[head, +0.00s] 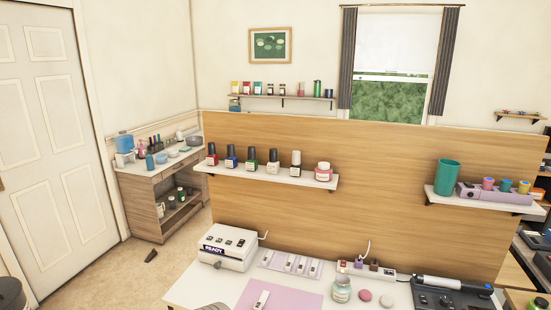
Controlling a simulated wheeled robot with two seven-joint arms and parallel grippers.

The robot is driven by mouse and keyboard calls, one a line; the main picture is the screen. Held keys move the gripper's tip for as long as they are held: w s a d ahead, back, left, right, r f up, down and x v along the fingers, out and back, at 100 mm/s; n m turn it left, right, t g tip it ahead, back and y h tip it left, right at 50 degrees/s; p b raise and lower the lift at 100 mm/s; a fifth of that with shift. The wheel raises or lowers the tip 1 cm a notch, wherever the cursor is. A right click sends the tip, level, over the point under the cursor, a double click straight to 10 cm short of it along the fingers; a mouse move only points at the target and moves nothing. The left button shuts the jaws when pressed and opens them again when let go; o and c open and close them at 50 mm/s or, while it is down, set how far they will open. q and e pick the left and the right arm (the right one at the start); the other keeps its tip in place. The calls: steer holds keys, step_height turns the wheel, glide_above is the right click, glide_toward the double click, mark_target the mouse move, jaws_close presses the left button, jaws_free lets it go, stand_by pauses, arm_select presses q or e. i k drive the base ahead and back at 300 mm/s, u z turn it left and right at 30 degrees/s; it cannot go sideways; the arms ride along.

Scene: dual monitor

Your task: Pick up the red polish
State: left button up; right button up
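A small red polish bottle (212,155) with a black cap stands upright at the left end of a white shelf (310,182) on the wooden partition. To its right on the same shelf stand a blue polish bottle (231,157), a green one (252,160), a pale one with a black cap (273,162) and a whitish one (296,163). A pink-lidded jar (323,172) is at the shelf's right end. Neither of my grippers shows in the head view.
Below the shelf, a white desk (190,287) holds a white box labelled READY (228,246), a pink mat (290,300), a glass jar (341,290) and a black device (450,295). A right shelf (490,202) holds a teal cup (447,177). Open floor (125,275) lies left.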

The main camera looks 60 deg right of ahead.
mark_target(212, 160)
steer(key=z, duration=1.65)
